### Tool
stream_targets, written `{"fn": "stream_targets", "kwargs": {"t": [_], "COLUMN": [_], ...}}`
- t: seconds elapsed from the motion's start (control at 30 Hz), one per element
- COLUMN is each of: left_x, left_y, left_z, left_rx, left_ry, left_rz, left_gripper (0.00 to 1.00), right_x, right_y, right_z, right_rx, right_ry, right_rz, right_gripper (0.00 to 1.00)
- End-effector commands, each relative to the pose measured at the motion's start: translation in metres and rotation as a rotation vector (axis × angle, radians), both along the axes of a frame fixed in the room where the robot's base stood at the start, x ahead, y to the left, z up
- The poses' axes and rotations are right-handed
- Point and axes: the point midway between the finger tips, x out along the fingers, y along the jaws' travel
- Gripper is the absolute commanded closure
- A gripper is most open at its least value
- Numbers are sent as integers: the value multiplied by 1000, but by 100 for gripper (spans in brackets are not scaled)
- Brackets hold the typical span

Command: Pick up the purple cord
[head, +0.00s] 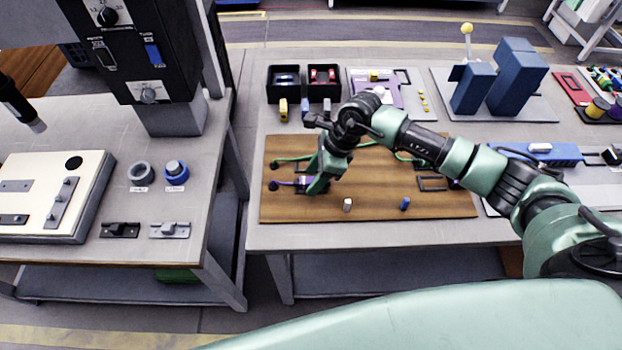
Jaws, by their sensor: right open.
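The purple cord (287,184) lies on the brown wooden board (375,208), near its left side. A short purple length shows beside a dark round end piece at the left; the rest is hidden behind my right gripper. My right gripper (310,186) is low over the board at the cord, pointing down, with its jaws open. I cannot tell whether the cord is between the fingers. My left gripper is not in view.
A green cord (291,159) runs behind the purple one. A white peg (347,205) and a blue peg (405,203) stand near the board's front. Black bins (283,97) and blue blocks (515,80) are behind. A dark control column (140,50) stands left.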

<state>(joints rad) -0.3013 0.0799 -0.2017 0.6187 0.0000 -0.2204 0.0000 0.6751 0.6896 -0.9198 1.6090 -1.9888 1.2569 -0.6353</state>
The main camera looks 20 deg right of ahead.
Motion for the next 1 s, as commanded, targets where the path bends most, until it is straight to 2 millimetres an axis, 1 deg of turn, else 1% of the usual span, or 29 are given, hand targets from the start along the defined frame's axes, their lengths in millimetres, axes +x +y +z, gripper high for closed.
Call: {"fn": "stream_targets", "kwargs": {"t": [0.2, 0.23, 0.27, 0.3, 0.37, 0.4, 0.77, 0.87, 1.0], "left_x": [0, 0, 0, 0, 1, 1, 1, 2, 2], "left_y": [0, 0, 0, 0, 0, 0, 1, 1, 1], "left_z": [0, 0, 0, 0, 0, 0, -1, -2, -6], "left_rx": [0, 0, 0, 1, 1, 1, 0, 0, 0], "left_ry": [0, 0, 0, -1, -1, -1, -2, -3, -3], "left_rz": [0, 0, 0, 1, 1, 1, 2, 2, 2], "left_gripper": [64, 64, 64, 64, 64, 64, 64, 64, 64], "right_x": [0, 0, 0, 0, 0, 0, 1, 1, 1], "right_y": [1, 1, 1, 1, 1, 1, 1, 1, 1], "right_z": [-1, -1, -1, -1, -1, -1, 2, 8, 26], "right_rx": [1, 1, 1, 1, 1, 1, 2, 1, 2], "right_ry": [-1, -1, -1, -1, -1, 0, -1, -4, -5], "right_rz": [0, 0, 0, 0, 0, 0, 0, 0, 1], "right_gripper": [53, 58, 67, 78, 94, 100, 100, 100, 100]}}
